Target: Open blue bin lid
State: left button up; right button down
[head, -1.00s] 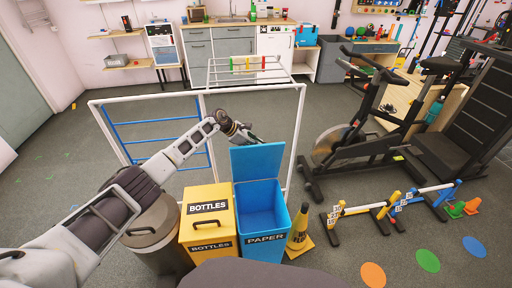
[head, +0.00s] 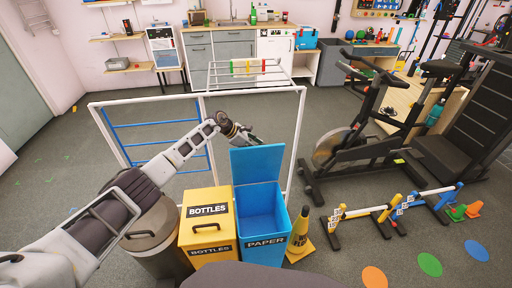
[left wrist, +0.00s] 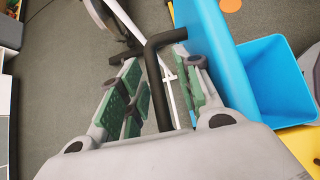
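The blue bin (head: 264,250), labelled PAPER, stands in the lower middle of the head view. Its blue lid (head: 257,164) is raised about upright at the far side, and the bin's inside shows. My left gripper (head: 252,137) is at the top of the lid, on its far side. In the left wrist view the green-padded fingers (left wrist: 158,95) are apart, with the black handle (left wrist: 158,85) of the lid between them and gaps on both sides. The lid (left wrist: 212,50) and bin (left wrist: 268,82) are on the right there. My right gripper is not in view.
A yellow BOTTLES bin (head: 207,254) with its lid down and a grey bin (head: 158,250) stand to the left. A yellow cone (head: 299,235) is close on the right. A white-framed rack (head: 298,130) stands behind. An exercise bike (head: 350,145) is farther right.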

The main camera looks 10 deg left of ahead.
pick_arm(q)
jog(key=shift+a, duration=0.1)
jog(key=v, duration=1.2)
dwell(0.5)
dwell(0.4)
